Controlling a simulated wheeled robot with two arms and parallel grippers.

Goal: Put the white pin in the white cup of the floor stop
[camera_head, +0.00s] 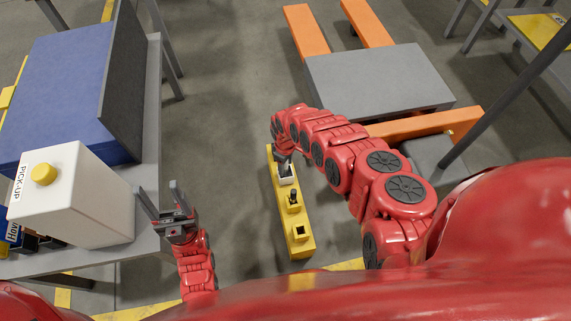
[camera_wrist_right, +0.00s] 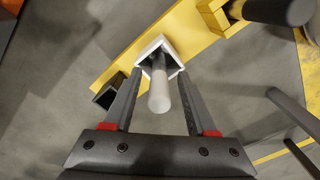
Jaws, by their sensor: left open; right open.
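The yellow floor stop (camera_head: 305,252) lies on the floor, and its yellow body also shows in the right wrist view (camera_wrist_right: 125,68). Its white cup (camera_wrist_right: 144,53) is a square socket, seen below my right gripper in the head view (camera_head: 288,181). The white pin (camera_wrist_right: 160,97) stands with its far end inside the white cup. My right gripper (camera_wrist_right: 159,78) is open, with one finger on each side of the pin and gaps between. In the head view the right gripper (camera_head: 284,158) partly hides the cup. My left gripper (camera_head: 163,195) is open and empty, away from the stop.
A black pin (camera_head: 293,196) stands in the stop's middle cup. A dark cup (camera_wrist_right: 108,91) sits beside the white one. A table at left holds a white PICK-UP box (camera_head: 80,205) and a blue box (camera_head: 60,85). A grey platform (camera_head: 380,80) stands beyond my right arm.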

